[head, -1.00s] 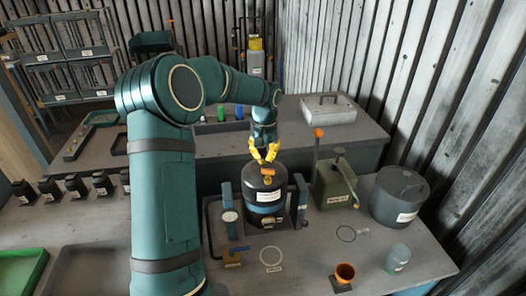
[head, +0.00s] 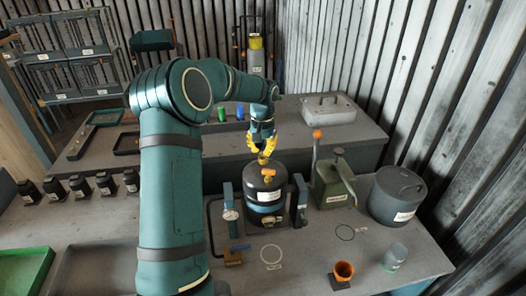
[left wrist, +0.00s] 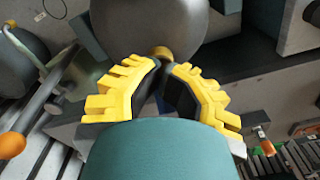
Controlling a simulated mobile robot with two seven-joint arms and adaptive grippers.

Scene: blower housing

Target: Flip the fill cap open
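The blower housing is a dark drum (head: 264,187) with a blue band, standing upright on the bench. A small orange fill cap (head: 267,172) sits on its top; I cannot tell how far its lid is tilted. My left gripper (head: 262,156), with yellow fingers, points down just above and behind the cap. In the left wrist view its fingers (left wrist: 166,68) stand apart with a narrow gap, and an orange round piece (left wrist: 161,52) shows just beyond the tips against the grey drum top. I see nothing clasped between them. My right gripper is in neither view.
Gauge posts (head: 229,213) flank the drum. A green box with a lever (head: 334,187) and a grey lidded pot (head: 397,195) stand to the right. The bench at front centre is mostly clear.

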